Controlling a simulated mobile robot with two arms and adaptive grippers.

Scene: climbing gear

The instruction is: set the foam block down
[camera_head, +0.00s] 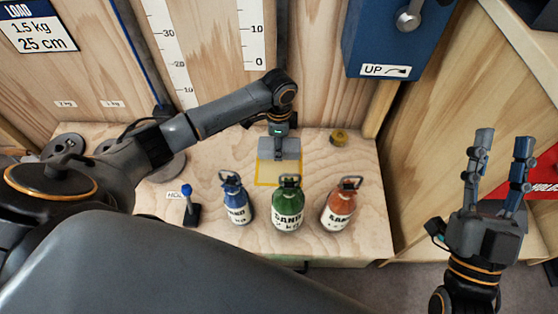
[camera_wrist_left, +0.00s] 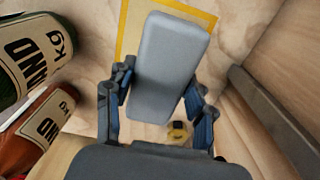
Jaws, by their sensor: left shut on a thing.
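The grey foam block (camera_head: 288,149) is at the back part of a yellow-outlined square (camera_head: 277,184) on the wooden bench. In the left wrist view the foam block (camera_wrist_left: 168,65) lies between the two fingers, over the yellow outline (camera_wrist_left: 122,28). My left gripper (camera_head: 279,138) is shut on the block from above; it also shows in the left wrist view (camera_wrist_left: 160,82). I cannot tell whether the block touches the bench. My right gripper (camera_head: 503,142) is raised at the right, open and empty, its fingers pointing up.
Blue (camera_head: 237,200), green (camera_head: 288,205) and orange (camera_head: 338,205) sand bottles stand in front of the square. A small yellow-brown round item (camera_head: 339,137) lies behind it to the right. A blue-knobbed stand (camera_head: 190,207) is at left. A blue box (camera_head: 396,38) hangs above right.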

